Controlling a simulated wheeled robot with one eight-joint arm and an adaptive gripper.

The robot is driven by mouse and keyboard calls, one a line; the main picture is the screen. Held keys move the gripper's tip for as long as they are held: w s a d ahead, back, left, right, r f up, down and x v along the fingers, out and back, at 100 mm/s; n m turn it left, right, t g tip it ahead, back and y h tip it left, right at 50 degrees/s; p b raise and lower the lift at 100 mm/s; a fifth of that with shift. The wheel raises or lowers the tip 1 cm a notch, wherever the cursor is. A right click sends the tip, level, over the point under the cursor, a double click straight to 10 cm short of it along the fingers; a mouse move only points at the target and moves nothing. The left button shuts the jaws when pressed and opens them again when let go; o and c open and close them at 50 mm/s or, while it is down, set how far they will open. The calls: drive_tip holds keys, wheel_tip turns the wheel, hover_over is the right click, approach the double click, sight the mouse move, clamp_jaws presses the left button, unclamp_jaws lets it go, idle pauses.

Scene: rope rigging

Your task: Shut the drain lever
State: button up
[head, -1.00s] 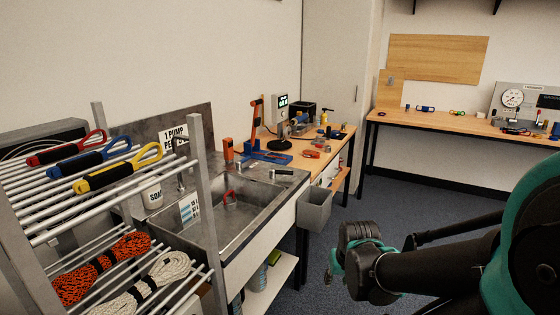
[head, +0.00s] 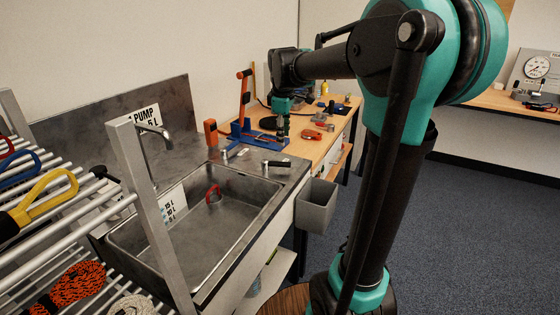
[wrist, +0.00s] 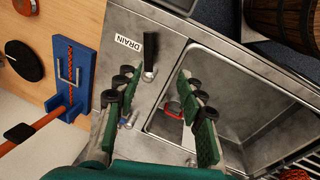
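The drain lever (head: 276,163) has a black handle and a metal base on the steel counter beside the sink. In the wrist view the drain lever (wrist: 149,52) stands next to the white DRAIN label (wrist: 128,43). My gripper (wrist: 158,90) is open and empty, with its green-padded fingers spread. In that picture the lever lies just beyond the fingertips, roughly between them, and nothing shows touching it. In the head view my gripper (head: 283,126) hangs above the back of the counter, near the blue stand.
The steel sink (head: 255,214) holds a red-handled item (head: 213,193). A tap (head: 155,132) rises at its back. A blue stand with an orange arm (head: 243,131) is on the wooden bench. A grey bin (head: 317,203) hangs at the counter's front. A rope rack (head: 150,215) stands at left.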

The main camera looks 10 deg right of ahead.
wheel_tip(320, 180, up, 3)
drive_tip(key=w+n, duration=0.2)
approach(281, 163)
drive_tip(key=x, duration=0.8)
drive_tip(key=shift+w+f, duration=0.3)
drive_tip(key=shift+f, duration=0.05)
drive_tip(key=shift+c, duration=0.2)
clamp_jaws()
